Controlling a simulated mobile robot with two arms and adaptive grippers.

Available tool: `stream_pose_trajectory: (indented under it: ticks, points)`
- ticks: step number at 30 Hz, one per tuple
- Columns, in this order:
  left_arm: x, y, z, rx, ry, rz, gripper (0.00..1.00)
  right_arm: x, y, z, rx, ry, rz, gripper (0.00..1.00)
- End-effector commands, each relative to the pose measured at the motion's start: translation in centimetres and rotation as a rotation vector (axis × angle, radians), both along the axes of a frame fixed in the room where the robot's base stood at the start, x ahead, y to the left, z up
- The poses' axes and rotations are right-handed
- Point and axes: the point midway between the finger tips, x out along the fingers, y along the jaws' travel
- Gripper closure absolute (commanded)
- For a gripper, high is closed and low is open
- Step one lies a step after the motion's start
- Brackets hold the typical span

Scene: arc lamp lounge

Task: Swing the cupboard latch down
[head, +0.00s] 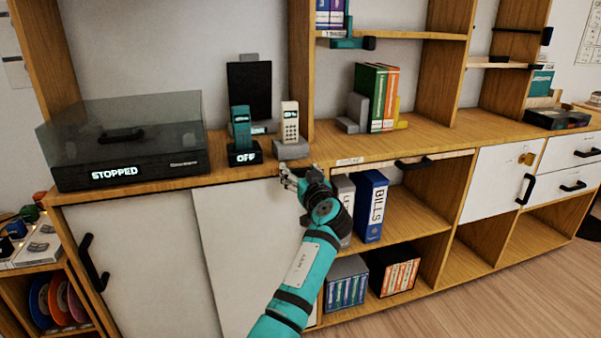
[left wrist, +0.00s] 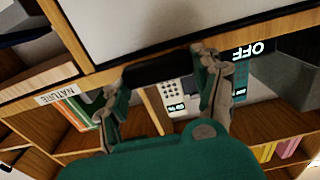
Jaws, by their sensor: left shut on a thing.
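The cupboard latch, a small brass-coloured piece (head: 526,158), sits near the top of the white cupboard door (head: 498,180) at the right in the head view. Its exact angle is too small to tell. A black door handle (head: 525,190) is just below it. My left gripper (head: 290,176) is far to the left of the latch, at the top edge of a white sliding panel (head: 238,240). In the left wrist view the fingers (left wrist: 158,72) are shut around a black handle (left wrist: 160,69) on a white panel (left wrist: 140,25). My right gripper is not in view.
A drawer bar handle (head: 413,163) juts out between gripper and latch. Floor (head: 510,290) is clear at the lower right.

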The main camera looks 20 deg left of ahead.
Motion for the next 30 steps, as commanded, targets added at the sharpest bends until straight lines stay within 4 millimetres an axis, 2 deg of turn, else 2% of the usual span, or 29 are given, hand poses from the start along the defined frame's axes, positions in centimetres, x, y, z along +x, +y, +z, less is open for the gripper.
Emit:
stream_pose_trajectory:
  ticks: [8, 17, 26, 30]
  points:
    - [0.0, 0.0, -0.1, 0.030, 0.020, 0.000, 0.66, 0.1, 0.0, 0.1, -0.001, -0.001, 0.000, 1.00]
    - [0.1, -0.2, -0.5, 0.182, 0.123, 0.000, 0.66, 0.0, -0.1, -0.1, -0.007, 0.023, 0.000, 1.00]
    - [0.1, -0.2, -1.1, 0.416, 0.280, -0.001, 0.66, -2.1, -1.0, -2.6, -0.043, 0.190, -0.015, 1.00]
    - [0.1, -0.1, -1.4, 0.527, 0.354, -0.001, 0.66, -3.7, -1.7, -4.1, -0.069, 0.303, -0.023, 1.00]
